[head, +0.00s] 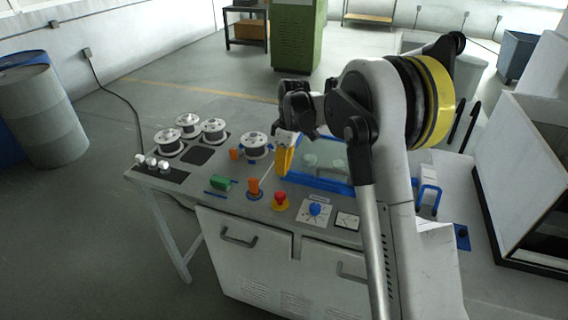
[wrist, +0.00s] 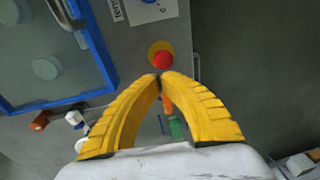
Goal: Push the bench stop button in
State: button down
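The bench stop button (head: 280,197) is a red mushroom head on a yellow base, on the front part of the grey bench top. It also shows in the wrist view (wrist: 162,60), just beyond my fingertips. My gripper (head: 282,172) has yellow ribbed fingers pointing down over the bench, behind the button in the head view. In the wrist view its fingertips (wrist: 160,76) come together with nothing seen between them. The fingertips look apart from the button. I cannot tell how far the red head stands out.
A blue dial knob (head: 315,209) and a meter (head: 347,220) sit right of the button. An orange lever (head: 254,187) and a green block (head: 221,184) sit left. A blue-framed tray (head: 315,181) lies behind. Several white spools (head: 256,145) stand farther left.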

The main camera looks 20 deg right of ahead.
aim_at(280, 192)
jog(key=f, duration=0.2)
jog(key=f+b, duration=0.1)
jog(key=f, duration=0.2)
jog(key=a+f, duration=0.1)
jog(key=f, duration=0.1)
jog(key=shift+s+f, duration=0.1)
jog(key=shift+f, duration=0.2)
notch_tip(280, 192, down, 2)
jog(key=shift+f+b, duration=0.15)
jog(key=shift+b, duration=0.9)
jog(key=shift+a+r+p, duration=0.1)
jog(key=shift+r+p, duration=0.2)
notch_tip(280, 192, up, 14)
jog(key=d+p, duration=0.2)
jog(key=p, duration=0.2)
jog(key=shift+f, duration=0.2)
